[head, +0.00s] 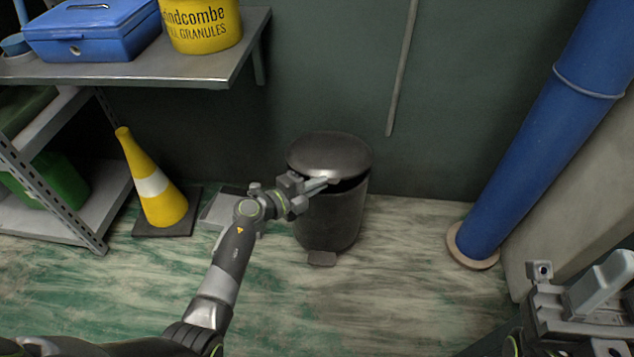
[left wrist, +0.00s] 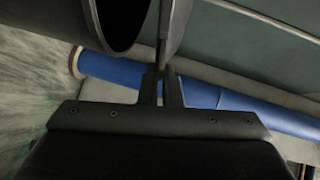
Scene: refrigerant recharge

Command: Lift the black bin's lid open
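The black bin (head: 328,218) stands upright on the floor against the wall, in the middle of the head view. Its rounded black lid (head: 328,150) sits tilted, with a dark gap between its front rim and the bin. My left gripper (head: 322,184) is at the lid's front rim. In the left wrist view the lid (left wrist: 176,22) shows edge-on, running down to the tips of the fingers (left wrist: 160,72), which look closed on it. The bin's dark open mouth (left wrist: 122,18) is beside it. My right gripper (head: 582,300) is at the lower right, far from the bin; its finger spacing is unclear.
A yellow cone (head: 157,185) on a black base stands left of the bin, beside metal shelving (head: 55,215). A shelf (head: 150,68) holds a blue case (head: 92,35) and a yellow tub (head: 203,25). A blue pipe (head: 535,125) rises at right. Floor right of the bin is clear.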

